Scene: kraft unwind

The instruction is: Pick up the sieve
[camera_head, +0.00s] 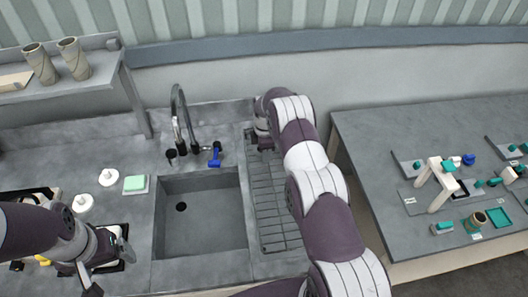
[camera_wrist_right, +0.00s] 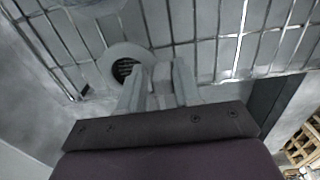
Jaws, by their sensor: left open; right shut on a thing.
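A small round sieve (camera_wrist_right: 118,54), with a pale rim and dark slotted centre, shows in the right wrist view at the wire drying rack. My right gripper (camera_wrist_right: 157,84) is right beside it, shut on a grey part between its fingers that looks like the sieve's handle; the join is hard to make out. In the head view my right arm reaches to the back end of the rack (camera_head: 272,208), and the sieve cannot be made out there. My left gripper (camera_head: 108,266) is open over the counter left of the sink.
The empty sink (camera_head: 205,215) lies left of the rack, with a black faucet (camera_head: 179,115) and a blue item (camera_head: 215,154) behind it. A green sponge (camera_head: 135,183) is on the counter. A separate table (camera_head: 385,150) with several small items stands at the right.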

